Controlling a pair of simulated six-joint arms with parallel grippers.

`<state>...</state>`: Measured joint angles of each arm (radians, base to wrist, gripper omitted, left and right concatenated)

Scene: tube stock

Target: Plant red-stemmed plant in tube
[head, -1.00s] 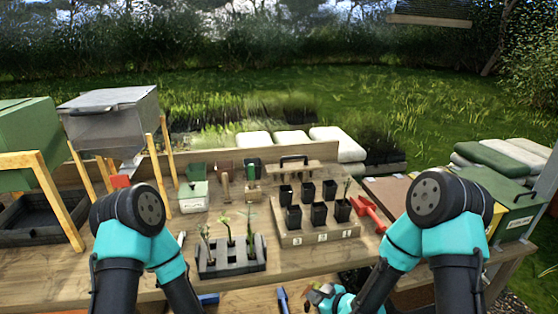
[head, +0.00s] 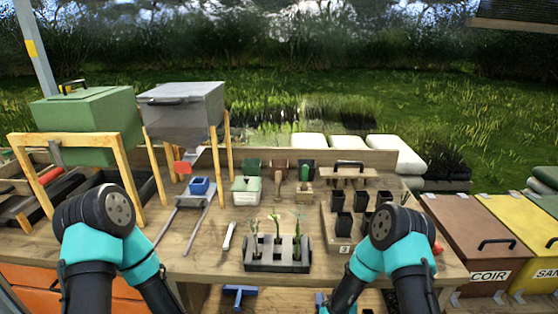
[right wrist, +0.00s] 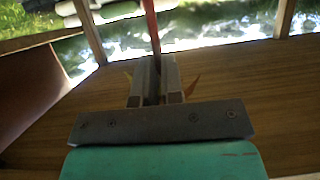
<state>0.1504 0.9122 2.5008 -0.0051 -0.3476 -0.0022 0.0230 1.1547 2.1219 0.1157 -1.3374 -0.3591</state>
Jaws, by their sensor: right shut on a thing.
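In the right wrist view my right gripper (right wrist: 155,98) is shut on a thin red stem (right wrist: 151,25), which rises between the fingers and leaves the top of the picture. The ends of the plant are hidden or out of frame. Neither gripper shows in the head view; only the arms do. Black square tubes (head: 337,201) stand in rows in a numbered wooden tray (head: 327,222), partly behind my right arm. A dark grey rack (head: 277,266) holds 3 upright green plants (head: 276,230). A small plant (head: 404,198) shows at the tray's right side.
A grey hopper (head: 185,103) stands on wooden legs, with a blue pot (head: 200,185) below it. A green bin (head: 86,122) is at left. A white tool (head: 229,236) lies left of the rack. Coir (head: 470,235) and sand (head: 520,225) boxes stand at right.

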